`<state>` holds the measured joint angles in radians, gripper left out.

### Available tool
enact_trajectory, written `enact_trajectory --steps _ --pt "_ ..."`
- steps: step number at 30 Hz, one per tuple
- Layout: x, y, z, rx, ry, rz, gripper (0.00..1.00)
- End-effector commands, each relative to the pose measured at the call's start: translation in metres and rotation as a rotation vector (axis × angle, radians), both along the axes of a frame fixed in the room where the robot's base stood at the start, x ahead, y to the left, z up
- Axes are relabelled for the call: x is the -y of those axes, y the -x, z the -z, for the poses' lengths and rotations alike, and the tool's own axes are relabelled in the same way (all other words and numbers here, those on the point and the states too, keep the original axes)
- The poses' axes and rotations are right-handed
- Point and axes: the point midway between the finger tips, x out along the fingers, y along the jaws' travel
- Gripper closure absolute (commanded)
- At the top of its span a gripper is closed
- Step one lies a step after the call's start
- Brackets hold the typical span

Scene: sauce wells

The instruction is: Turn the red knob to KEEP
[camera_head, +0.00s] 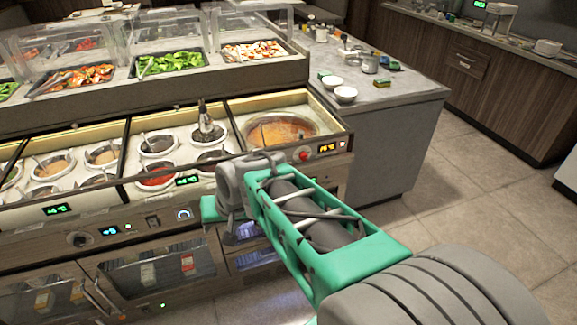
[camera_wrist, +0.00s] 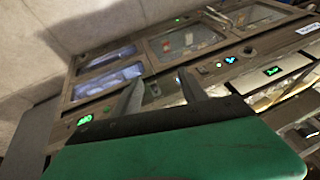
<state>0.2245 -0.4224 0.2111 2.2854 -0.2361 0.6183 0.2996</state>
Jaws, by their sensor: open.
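The red knob (camera_head: 303,155) is a small round knob on the front strip of the counter. It sits left of a lit orange-red display (camera_head: 327,148), below the well of orange-brown sauce (camera_head: 281,131). Any KEEP marking is too small to read. I cannot make out the red knob there.
Sauce pots with ladles (camera_head: 158,144) stand in the wells to the left. A black knob (camera_head: 80,240) and a blue-lit dial (camera_head: 184,214) sit on the lower panel above glass doors (camera_head: 160,275). A grey side counter (camera_head: 390,95) stands behind. The floor on the right is clear.

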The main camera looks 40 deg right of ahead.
Motion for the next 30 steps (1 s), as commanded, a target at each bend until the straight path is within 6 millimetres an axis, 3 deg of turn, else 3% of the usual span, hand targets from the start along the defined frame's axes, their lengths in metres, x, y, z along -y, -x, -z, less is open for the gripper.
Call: enact_trajectory --steps 1,2,3,5,6,9,12,15,17,27,30 --pt "0.030 -0.040 0.037 0.057 -0.130 0.167 0.50" --pt "0.048 -0.065 0.048 0.109 -0.230 0.273 0.50" --pt "0.079 -0.095 0.062 0.185 -0.381 0.425 0.50" --pt "0.135 -0.128 0.078 0.307 -0.634 0.654 0.50" --pt "0.176 -0.140 0.086 0.391 -0.809 0.797 0.50" --pt "0.278 -0.135 0.100 0.590 -1.230 1.084 0.50" --pt "0.346 -0.108 0.103 0.734 -1.528 1.231 0.50" --pt "0.375 -0.092 0.102 0.802 -1.669 1.278 0.50" --pt "0.381 -0.093 0.101 0.815 -1.695 1.286 0.50" --pt "0.393 -0.151 0.099 0.813 -1.693 1.283 0.50" --pt "0.396 -0.161 0.099 0.813 -1.693 1.285 0.50"
